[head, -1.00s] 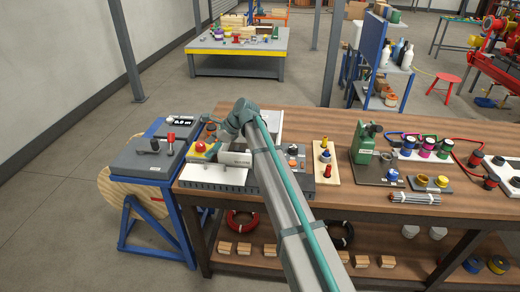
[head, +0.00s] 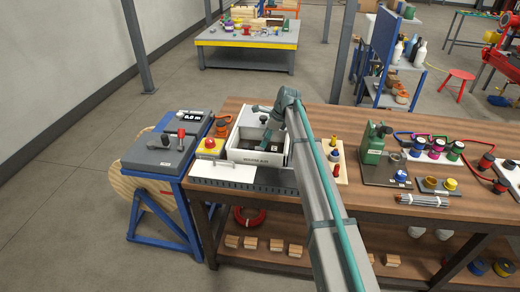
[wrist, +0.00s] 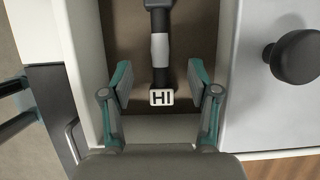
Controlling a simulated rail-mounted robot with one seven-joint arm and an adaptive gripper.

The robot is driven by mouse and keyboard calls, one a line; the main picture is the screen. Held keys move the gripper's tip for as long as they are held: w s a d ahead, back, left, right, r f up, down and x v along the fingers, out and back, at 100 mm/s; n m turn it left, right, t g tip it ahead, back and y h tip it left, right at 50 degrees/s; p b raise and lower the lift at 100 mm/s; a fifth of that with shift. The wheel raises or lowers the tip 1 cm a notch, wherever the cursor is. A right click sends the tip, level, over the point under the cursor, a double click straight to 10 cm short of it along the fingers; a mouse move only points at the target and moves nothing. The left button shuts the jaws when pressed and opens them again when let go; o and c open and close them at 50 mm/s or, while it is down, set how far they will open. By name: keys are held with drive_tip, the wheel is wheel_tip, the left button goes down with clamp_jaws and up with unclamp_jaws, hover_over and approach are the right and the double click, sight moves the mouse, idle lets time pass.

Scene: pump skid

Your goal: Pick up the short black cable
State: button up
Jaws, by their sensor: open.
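In the wrist view, a short black cable-like piece (wrist: 161,63) with a pale grey sleeve and a white tag marked "HI" lies in an open, pale-walled box (wrist: 165,128) with a brown floor. Its far end runs out of the top of the picture. My gripper (wrist: 160,84) is open, with one teal-and-grey finger on each side of the piece and a gap on both sides. The tag lies between the fingers, towards the palm. In the head view, my gripper reaches into the same box (head: 255,160), and my arm hides part of it.
A white lid-like panel (head: 222,172) lies in front of the box. A yellow unit with a red button (head: 209,146) stands left of it. A black knob (wrist: 297,57) sits on a pale surface to the right in the wrist view. A green device (head: 378,142) stands further right.

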sight(260, 149)
drive_tip(key=p+x, duration=0.1)
drive_tip(key=x, duration=0.3)
drive_tip(key=shift+a+p, duration=0.15)
drive_tip(key=shift+p, duration=0.15)
drive_tip(key=shift+a+f, duration=0.15)
drive_tip(key=shift+f, duration=0.25)
drive_tip(key=shift+f, duration=0.25)
clamp_jaws()
idle(0.3)
